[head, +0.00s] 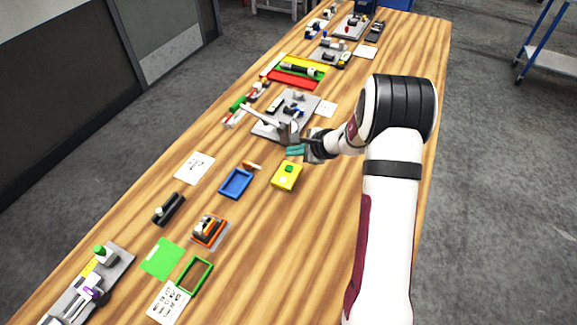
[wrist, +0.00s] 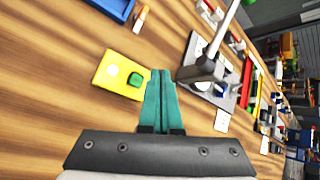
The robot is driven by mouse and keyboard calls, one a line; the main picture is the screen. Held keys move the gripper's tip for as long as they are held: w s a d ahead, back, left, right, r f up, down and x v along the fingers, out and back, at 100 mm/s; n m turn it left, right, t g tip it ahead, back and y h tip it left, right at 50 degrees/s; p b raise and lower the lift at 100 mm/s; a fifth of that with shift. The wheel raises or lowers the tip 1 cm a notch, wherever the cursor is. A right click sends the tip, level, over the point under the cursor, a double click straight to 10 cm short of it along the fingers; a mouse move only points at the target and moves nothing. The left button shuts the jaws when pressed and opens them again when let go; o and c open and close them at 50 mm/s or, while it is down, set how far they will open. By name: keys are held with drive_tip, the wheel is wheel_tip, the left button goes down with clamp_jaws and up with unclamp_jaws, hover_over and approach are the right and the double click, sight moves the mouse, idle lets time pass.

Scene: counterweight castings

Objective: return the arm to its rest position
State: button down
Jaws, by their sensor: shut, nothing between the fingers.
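My arm reaches over the wooden table (head: 275,225) from the right side of the head view. My gripper (head: 292,151) is at the arm's end, near the front right of a grey fixture plate (head: 262,128). In the wrist view its two teal fingers (wrist: 162,76) are together with nothing between them. A yellow block with a green button (head: 286,177) lies on the table just in front of the gripper in the head view. It also shows left of the fingers in the wrist view (wrist: 113,72).
A blue tray (head: 222,193) lies left of the yellow block. An orange fixture (head: 210,231), a black block (head: 168,209), a green frame (head: 207,275) and a grey plate (head: 119,261) lie nearer. More fixtures crowd the far end. The table's right front is mostly bare.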

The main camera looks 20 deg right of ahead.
drive_tip(key=shift+r, duration=0.85)
drive_tip(key=s+a+r+n+g+y, duration=0.2)
drive_tip(key=s+a+r+n+g, duration=0.3)
drive_tip(key=s+a+r+n, duration=0.85)
drive_tip(key=s+a+n+g+h, duration=0.1)
drive_tip(key=s+h, duration=0.1)
drive_tip(key=s, duration=0.9)
drive_tip(key=s+f+n+g+h, duration=0.1)
drive_tip(key=s+g, duration=0.1)
drive_tip(key=s, duration=1)
drive_tip(key=shift+a+h, duration=0.4)
drive_tip(key=shift+s, duration=0.1)
